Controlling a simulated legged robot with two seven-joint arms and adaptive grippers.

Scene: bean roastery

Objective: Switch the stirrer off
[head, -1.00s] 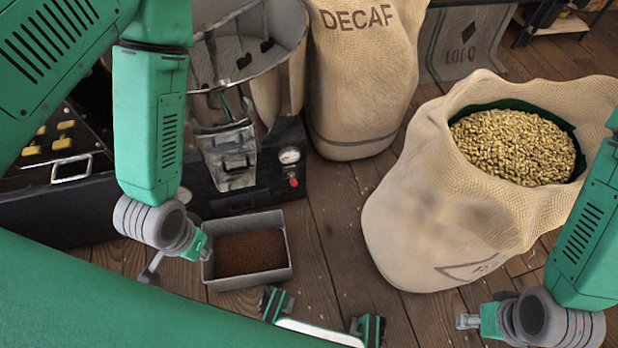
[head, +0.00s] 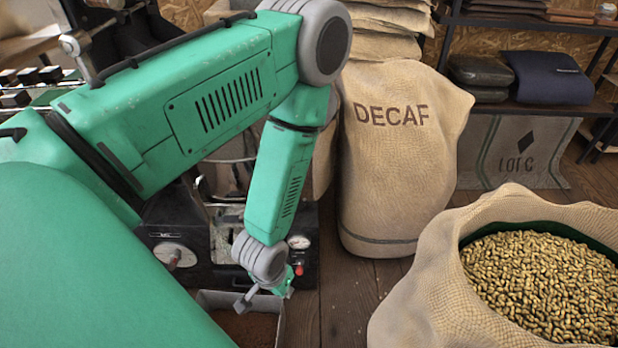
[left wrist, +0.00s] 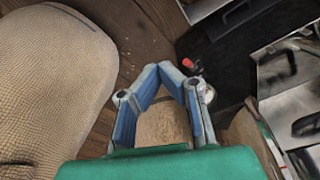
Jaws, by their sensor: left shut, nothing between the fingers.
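A small red knob (head: 298,270) sits on the machine's black front, just below a round gauge (head: 299,243). In the left wrist view the red knob (left wrist: 188,64) shows just right of my fingertips. My left gripper (head: 285,288) hangs close to the black front beside the knob. Its blue-lined fingers (left wrist: 172,70) meet at the tips with nothing between them. I cannot tell whether they touch the knob. The stirrer's metal drum is mostly hidden behind my left arm. Dark paddles (left wrist: 308,124) show at the right of the left wrist view. My right gripper is out of view.
A tray of brown grounds (head: 240,325) lies on the floor below my left gripper, partly hidden. The DECAF sack (head: 395,165) stands right of the machine. An open sack of beans (head: 430,285) fills the lower right. Wooden floor (head: 350,300) lies clear between them.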

